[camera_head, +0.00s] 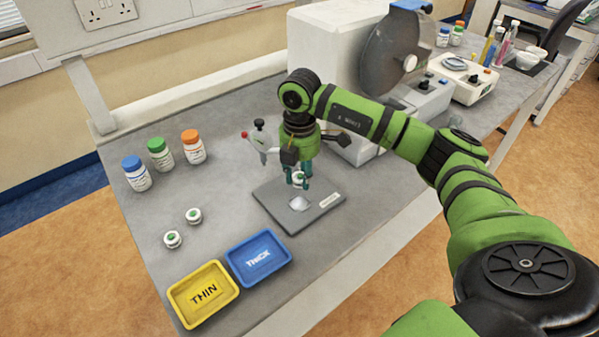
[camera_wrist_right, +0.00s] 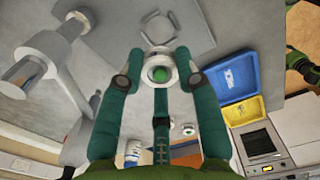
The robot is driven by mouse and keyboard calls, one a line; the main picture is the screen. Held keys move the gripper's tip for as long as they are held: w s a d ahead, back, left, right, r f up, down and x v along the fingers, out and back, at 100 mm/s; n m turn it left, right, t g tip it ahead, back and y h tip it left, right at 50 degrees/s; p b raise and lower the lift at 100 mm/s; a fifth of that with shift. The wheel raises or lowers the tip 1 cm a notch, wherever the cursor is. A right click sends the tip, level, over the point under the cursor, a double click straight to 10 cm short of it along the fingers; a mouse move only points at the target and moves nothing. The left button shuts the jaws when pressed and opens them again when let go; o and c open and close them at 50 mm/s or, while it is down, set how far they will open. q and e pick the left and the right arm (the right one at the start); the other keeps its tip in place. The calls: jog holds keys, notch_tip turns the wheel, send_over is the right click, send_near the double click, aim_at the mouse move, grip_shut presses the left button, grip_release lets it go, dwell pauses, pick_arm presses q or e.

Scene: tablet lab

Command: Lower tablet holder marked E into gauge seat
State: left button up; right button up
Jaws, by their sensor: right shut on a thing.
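My right gripper (camera_head: 299,181) is shut on a white round tablet holder with a green centre (camera_wrist_right: 160,74). In the head view the holder (camera_head: 298,178) shows small between the fingers, above the grey gauge plate (camera_head: 270,197). The seat (camera_head: 299,203) shows as a light patch on the plate, just below the holder. In the right wrist view the seat's raised corner pieces (camera_wrist_right: 158,14) lie beyond the holder, so the holder is apart from the seat. No letter on the holder can be read. My left gripper is not in view.
Two similar holders (camera_head: 194,215) (camera_head: 172,239) stand at the left. A yellow THIN tray (camera_head: 236,293) and blue THICK tray (camera_head: 287,257) lie at the front. A small instrument with red and black knobs (camera_head: 261,140) stands behind the plate. A white machine (camera_head: 325,55) is at the back.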

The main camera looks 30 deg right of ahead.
aim_at(300, 203)
jog(key=shift+f+b, duration=2.25)
jog(key=shift+f, duration=1)
jog(key=shift+f, duration=0.55)
jog(key=o, duration=1)
jog(key=shift+r, duration=0.15)
notch_tip(300, 203, up, 12)
jog(key=shift+f, duration=0.1)
